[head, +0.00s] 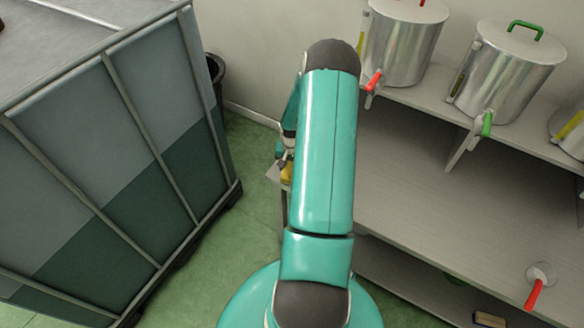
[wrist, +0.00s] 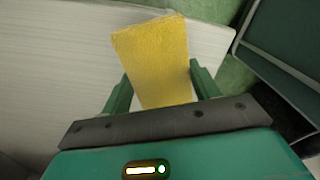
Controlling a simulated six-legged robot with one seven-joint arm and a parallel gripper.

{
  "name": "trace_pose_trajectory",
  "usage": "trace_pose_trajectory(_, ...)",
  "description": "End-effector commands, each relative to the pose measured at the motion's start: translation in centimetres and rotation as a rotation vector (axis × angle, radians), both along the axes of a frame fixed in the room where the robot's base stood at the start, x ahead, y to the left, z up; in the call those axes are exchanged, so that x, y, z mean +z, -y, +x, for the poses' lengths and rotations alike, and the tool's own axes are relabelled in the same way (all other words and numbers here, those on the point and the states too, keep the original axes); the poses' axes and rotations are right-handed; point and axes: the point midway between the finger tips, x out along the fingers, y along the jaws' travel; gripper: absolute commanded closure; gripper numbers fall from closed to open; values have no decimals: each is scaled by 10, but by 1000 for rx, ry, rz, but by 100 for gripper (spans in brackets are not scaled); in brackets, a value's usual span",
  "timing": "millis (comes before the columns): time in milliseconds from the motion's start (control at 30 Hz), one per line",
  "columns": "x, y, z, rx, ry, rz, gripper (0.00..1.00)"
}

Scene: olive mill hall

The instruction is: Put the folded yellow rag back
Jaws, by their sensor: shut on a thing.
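The folded yellow rag (wrist: 152,50) is a flat, roughly rectangular pad between the fingers of my gripper (wrist: 160,90) in the wrist view. My gripper is shut on it, and the rag sticks out well beyond the fingertips. In the head view only a small yellow patch of the rag (head: 286,172) shows at the left side of my arm, which hides most of my gripper. Behind the rag in the wrist view is a pale grey board-like surface (wrist: 50,60). I cannot tell whether the rag touches it.
A shelf unit (head: 420,190) on the right carries steel cans with red (head: 405,50) and green (head: 510,75) taps. A large green-panelled container (head: 110,170) stands on the left. A dark bin (head: 215,70) is behind it. Green floor (head: 245,160) lies between.

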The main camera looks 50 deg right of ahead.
Motion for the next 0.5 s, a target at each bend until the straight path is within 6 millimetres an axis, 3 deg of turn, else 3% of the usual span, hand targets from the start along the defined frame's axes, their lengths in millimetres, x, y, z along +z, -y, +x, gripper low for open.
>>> trace_pose_trajectory(100, -10, 0, 0, 1, 0, -1, 60)
trace_pose_trajectory(433, -12, 0, 0, 1, 0, -1, 60)
trace_pose_trajectory(467, -12, 0, 0, 1, 0, -1, 33)
trace_pose_trajectory(500, -12, 0, 0, 1, 0, -1, 25)
